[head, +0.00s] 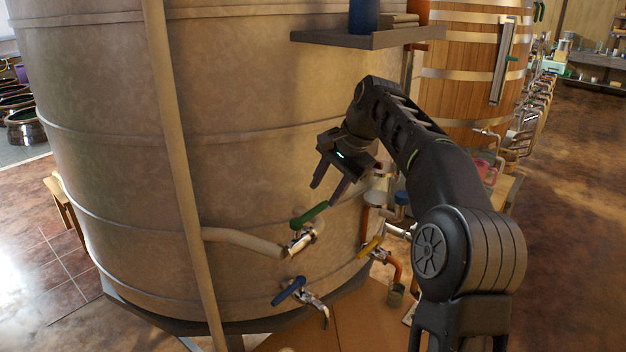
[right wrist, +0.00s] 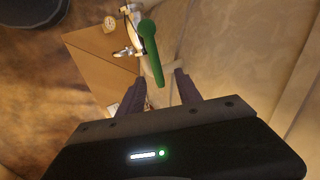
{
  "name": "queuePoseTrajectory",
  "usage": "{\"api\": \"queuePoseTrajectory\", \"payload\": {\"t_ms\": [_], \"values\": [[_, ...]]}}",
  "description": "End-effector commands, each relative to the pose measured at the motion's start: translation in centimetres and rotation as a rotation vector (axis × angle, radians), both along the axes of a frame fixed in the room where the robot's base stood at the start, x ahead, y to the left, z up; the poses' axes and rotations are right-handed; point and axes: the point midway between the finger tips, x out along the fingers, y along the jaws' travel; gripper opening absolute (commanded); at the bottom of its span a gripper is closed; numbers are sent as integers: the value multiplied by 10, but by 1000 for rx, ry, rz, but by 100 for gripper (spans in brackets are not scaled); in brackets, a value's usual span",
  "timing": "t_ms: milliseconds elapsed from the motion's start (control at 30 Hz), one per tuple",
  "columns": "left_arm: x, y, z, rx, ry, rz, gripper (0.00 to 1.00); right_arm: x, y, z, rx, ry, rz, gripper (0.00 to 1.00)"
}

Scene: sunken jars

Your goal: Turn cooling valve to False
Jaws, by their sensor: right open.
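A large pale metal tank (head: 110,130) carries several valves low on its wall. One has a green lever handle (head: 310,216), one a blue handle (head: 288,290) lower down, and one a yellow handle (head: 371,246) to the right. I cannot tell from any label which is the cooling valve. My right gripper (head: 327,196) is open and empty just above the green handle. In the right wrist view (right wrist: 159,82) the green handle (right wrist: 150,48) points toward the gap between its two fingers. I cannot tell whether they touch. My left gripper is not in view.
A thick pipe (head: 172,130) runs down the tank's front, with a branch (head: 243,240) to the green-handled valve. A shelf (head: 365,40) with items juts out above my right arm. A wooden barrel (head: 463,60) stands behind. The floor at right is mostly open.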

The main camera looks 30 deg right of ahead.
Motion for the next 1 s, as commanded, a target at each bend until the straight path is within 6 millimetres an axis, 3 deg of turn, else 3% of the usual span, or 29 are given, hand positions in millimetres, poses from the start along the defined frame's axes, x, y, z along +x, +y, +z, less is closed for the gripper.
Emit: {"api": "queuePoseTrajectory", "payload": {"t_ms": [467,867,1000], "values": [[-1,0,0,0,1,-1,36,3,0,-5,-1,0,0,41],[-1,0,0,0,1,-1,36,22,7,-49,1,2,2,41],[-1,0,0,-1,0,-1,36,22,6,-47,-1,-1,1,41]]}}
